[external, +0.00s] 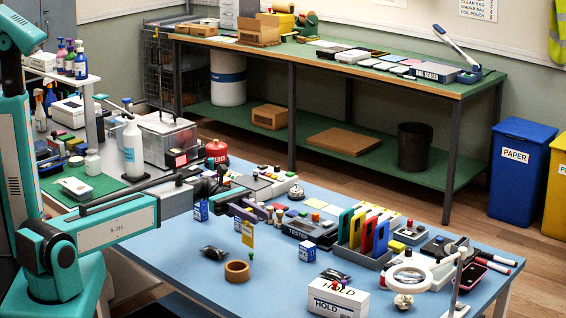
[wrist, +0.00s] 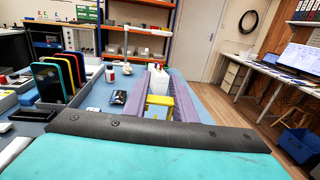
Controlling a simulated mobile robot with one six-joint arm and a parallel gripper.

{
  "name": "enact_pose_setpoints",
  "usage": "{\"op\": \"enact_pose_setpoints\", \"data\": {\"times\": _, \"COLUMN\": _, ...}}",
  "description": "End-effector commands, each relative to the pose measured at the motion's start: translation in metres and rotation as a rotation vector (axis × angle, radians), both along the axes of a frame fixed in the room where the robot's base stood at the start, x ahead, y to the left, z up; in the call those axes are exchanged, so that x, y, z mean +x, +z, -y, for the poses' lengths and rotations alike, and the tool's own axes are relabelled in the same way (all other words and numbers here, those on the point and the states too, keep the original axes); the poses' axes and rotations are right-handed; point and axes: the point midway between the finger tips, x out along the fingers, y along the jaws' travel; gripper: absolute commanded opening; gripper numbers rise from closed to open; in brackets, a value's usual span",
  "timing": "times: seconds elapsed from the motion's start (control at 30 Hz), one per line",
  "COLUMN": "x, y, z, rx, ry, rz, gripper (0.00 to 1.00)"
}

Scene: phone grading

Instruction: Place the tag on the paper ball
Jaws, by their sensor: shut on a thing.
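My gripper (external: 248,212) is over the blue table and shut on a yellow tag (external: 248,237). The tag hangs below the fingers, above the table. In the wrist view the tag (wrist: 160,101) shows as a yellow piece between the two mauve fingers of my gripper (wrist: 160,92).
A white HOLD box (external: 337,302) stands at the front. A rack of coloured phones (external: 365,232) and a magnifier (external: 408,277) stand right. Bare blue table lies front left.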

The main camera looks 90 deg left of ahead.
Motion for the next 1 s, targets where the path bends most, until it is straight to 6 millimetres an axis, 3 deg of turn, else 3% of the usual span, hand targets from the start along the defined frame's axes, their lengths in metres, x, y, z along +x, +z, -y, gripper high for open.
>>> {"op": "enact_pose_setpoints", "data": {"times": 0.47, "x": 0.138, "y": 0.018, "z": 0.046, "rx": 0.016, "ry": 0.026, "rz": -0.011, "gripper": 0.00}}
{"op": "enact_pose_setpoints", "data": {"times": 1.0, "x": 0.284, "y": 0.050, "z": 0.137, "rx": 0.018, "ry": 0.063, "rz": -0.008, "gripper": 0.00}}
